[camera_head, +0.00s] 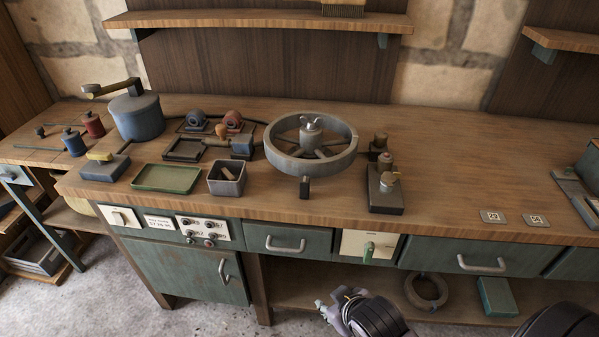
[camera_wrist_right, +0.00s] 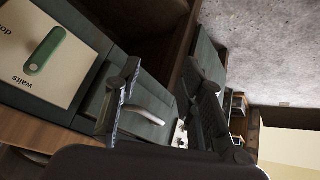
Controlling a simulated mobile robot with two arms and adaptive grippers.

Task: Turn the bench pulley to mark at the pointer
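The bench pulley (camera_head: 344,163) is a grey spoked wheel lying flat on the bench, with a winged nut (camera_head: 311,124) at its hub. A small dark upright block (camera_head: 305,187), perhaps the pointer, stands at its front rim. I cannot make out a mark on the rim. My right gripper (camera_head: 330,308) is low in front of the bench, below the drawers and well apart from the pulley. In the right wrist view its two fingers (camera_wrist_right: 160,82) are spread with nothing between them. My left gripper is not in view.
A grey open box (camera_head: 227,181), a green tray (camera_head: 166,178) and a dark block with a brass knob (camera_head: 386,192) stand near the pulley. A panel with a green lever (camera_head: 368,251) and drawer handles (camera_head: 286,245) face the front. The bench right of the block is mostly clear.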

